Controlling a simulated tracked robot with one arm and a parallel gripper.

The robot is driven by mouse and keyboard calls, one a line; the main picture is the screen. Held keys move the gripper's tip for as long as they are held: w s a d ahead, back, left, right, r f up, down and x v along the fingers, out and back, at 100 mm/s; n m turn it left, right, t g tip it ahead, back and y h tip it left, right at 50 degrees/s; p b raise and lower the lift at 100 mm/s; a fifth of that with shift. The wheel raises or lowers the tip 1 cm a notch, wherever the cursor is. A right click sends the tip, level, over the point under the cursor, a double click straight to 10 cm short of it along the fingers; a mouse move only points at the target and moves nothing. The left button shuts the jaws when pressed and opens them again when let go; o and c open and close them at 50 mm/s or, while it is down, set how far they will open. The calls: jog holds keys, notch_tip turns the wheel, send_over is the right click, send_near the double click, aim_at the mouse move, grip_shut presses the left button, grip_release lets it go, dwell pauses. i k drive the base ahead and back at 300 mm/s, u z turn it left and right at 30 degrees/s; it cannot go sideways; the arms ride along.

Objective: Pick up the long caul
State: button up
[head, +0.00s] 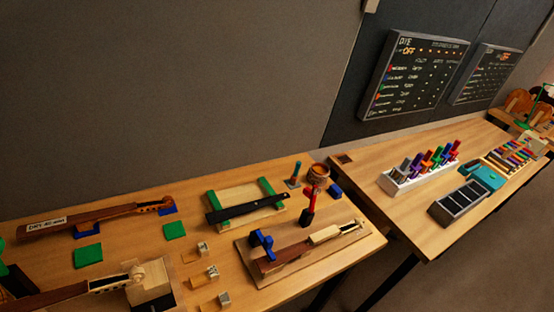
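I cannot clearly pick out the long caul. Three small pale wooden blocks with greyish ends stand in a row on the near bench: a far one (196,251), a middle one (205,275) and a near one (213,299). I cannot tell from here whether one of them is the caul. A long black bar (247,208) lies across a pale board with green strips (266,187) behind them; it looks like a fingerboard. My gripper is not in view.
Violin necks lie on the near bench (110,258): one at back left (95,217), one at front left (70,294), one on a board at right (310,245). A red-handled tool (309,204) stands near a brown pot (318,172). The right bench (390,160) holds coloured-handled tools (430,160).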

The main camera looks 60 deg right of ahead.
aim_at(321, 235)
jog(key=u, duration=1.7)
jog(key=k, duration=1.65)
jog(key=z, duration=2)
jog(key=i, duration=1)
jog(key=u, duration=0.05)
